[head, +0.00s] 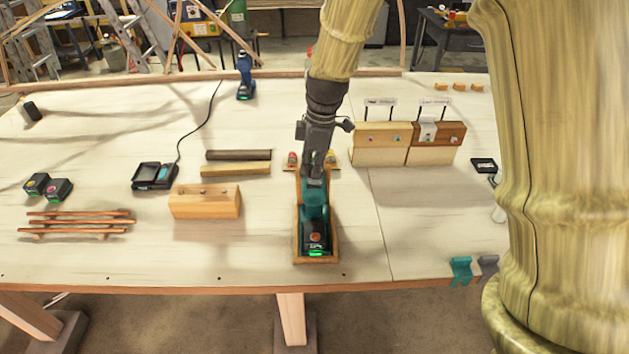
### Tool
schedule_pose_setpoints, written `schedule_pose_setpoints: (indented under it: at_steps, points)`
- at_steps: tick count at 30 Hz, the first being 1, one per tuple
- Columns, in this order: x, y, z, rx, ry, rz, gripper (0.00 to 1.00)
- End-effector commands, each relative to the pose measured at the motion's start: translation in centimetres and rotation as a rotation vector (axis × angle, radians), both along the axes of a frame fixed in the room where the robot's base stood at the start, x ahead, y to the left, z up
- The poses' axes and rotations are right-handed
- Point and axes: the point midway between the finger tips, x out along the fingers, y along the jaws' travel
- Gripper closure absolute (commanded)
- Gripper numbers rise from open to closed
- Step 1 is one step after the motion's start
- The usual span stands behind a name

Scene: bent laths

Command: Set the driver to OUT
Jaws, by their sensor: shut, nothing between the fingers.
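A teal and black driver (314,208) lies in a wooden cradle (299,240) near the front middle of the workbench. A green light glows on its near end, and a round orange spot shows just above that light. My gripper (317,170) is shut and empty. It points down at the far end of the driver and hides part of it. I cannot tell whether the fingers touch the driver. The driver's direction setting cannot be read here. A second, blue driver (245,77) stands upright at the back of the bench.
Left of the cradle are a wooden block (205,203), dark and light bars (235,170), a charger (153,176), batteries (58,190) and stacked laths (78,222). Wooden boxes (380,145) with signs stand at right. Clamps (460,269) grip the front edge. Bare bench lies right of the cradle.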

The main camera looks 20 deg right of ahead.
Motion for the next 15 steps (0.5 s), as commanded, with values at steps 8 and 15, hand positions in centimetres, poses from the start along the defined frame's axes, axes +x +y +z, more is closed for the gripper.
schedule_pose_setpoints:
  at_steps: [8,15]
  points:
    - [-0.01,0.01,-0.36,0.0,0.0,0.0,1.0]
    - [0.0,0.0,-0.63,0.0,0.0,0.0,1.0]
